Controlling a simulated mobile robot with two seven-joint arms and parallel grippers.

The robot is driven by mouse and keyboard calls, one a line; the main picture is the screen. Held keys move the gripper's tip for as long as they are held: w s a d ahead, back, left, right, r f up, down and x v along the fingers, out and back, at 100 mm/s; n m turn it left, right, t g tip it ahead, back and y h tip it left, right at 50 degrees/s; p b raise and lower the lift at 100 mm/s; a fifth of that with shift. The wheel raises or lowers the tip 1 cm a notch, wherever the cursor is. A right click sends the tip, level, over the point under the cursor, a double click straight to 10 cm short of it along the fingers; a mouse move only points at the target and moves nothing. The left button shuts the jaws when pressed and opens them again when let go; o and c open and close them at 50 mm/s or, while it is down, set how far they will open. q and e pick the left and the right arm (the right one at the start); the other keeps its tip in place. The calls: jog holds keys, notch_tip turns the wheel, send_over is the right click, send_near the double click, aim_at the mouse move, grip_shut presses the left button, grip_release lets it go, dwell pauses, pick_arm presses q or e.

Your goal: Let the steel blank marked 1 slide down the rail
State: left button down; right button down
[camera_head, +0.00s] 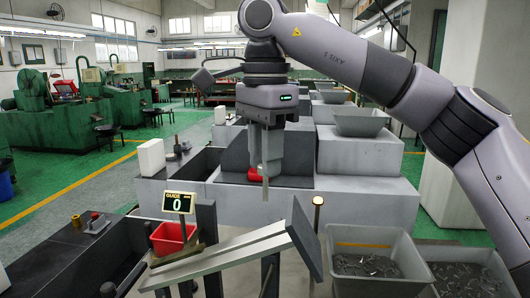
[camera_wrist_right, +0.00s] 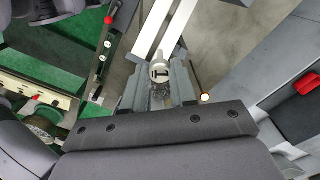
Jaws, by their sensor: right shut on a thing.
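The steel blank marked 1 (camera_wrist_right: 161,73) is a pale round disc with a dark 1 on its face. In the right wrist view it sits between the fingers of my right gripper (camera_wrist_right: 158,85), which is shut on it. In the head view my right gripper (camera_head: 265,178) hangs pointing down above the upper, right part of the rail (camera_head: 222,259), with a visible gap. The blank is hard to make out there. The rail is a pale twin-strip slope, lower at the left. It also shows beyond the blank in the right wrist view (camera_wrist_right: 150,28). My left gripper is not in view.
A dark tilted plate (camera_head: 305,238) stands at the rail's upper end. A display reading 0 (camera_head: 179,203) and a red bin (camera_head: 160,246) are near its lower end. Grey trays of scrap (camera_head: 375,237) stand at right. A brass-topped post (camera_head: 318,201) rises beside the plate.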

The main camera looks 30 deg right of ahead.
aim_at(265, 192)
jog(key=shift+f+b, duration=1.85)
jog(key=shift+f, duration=1.35)
jog(key=shift+r, duration=0.15)
jog(key=shift+p, duration=0.55)
jog(key=shift+f+b, duration=0.8)
jog(key=shift+f, duration=0.9)
jog(key=c, duration=0.8)
grip_release()
jog(key=shift+r, duration=0.1)
